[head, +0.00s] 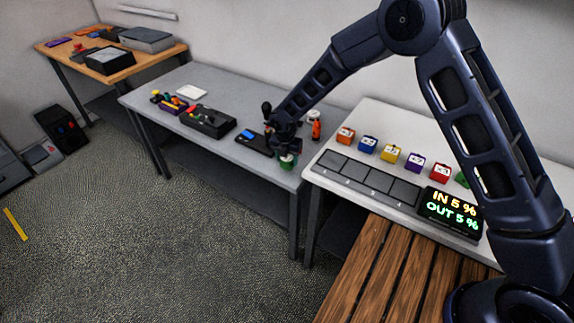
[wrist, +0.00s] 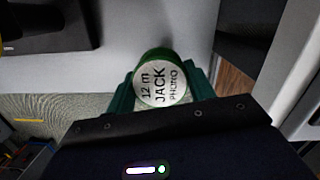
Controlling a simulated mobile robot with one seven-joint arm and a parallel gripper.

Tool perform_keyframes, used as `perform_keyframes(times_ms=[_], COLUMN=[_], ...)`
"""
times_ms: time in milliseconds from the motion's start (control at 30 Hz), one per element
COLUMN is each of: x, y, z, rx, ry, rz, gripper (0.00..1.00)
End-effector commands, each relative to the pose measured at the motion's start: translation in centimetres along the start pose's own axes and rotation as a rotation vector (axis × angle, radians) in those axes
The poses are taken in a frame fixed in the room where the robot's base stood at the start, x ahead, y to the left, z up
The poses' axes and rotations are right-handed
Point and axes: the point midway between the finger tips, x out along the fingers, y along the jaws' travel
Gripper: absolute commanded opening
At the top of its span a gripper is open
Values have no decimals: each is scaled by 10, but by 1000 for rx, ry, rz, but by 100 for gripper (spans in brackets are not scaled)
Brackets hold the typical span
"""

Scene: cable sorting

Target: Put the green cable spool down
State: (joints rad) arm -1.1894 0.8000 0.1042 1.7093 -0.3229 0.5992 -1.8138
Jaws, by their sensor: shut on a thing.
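The green cable spool (wrist: 160,78) sits between the two dark green fingers of my gripper (wrist: 163,88) in the wrist view. Its round white label faces the camera and reads "12 m JACK PHONO". In the head view my gripper (head: 286,150) is at the right end of the grey table (head: 205,85), near its front edge, with the spool (head: 288,162) showing just below it. My gripper is shut on the spool. I cannot tell whether the spool touches the tabletop.
A black tray (head: 254,143) lies left of my gripper, and an orange-red bottle (head: 316,127) stands behind it to the right. A black box (head: 208,122) is farther left. The white table (head: 352,122) on the right holds several coloured blocks, grey panels and a display (head: 450,210).

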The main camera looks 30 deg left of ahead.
Motion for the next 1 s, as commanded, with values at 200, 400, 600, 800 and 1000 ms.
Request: perform_keyframes(times_ms=[200,400,600,800,1000], x=[30,35,37,37,37], y=[0,0,0,0,0], z=[-4,-4,-5,-5,-5], rx=[-2,-1,-1,-1,-1], ry=[1,0,1,0,0], rz=[-1,0,-1,-1,-1], gripper=[28,28,28,75,75])
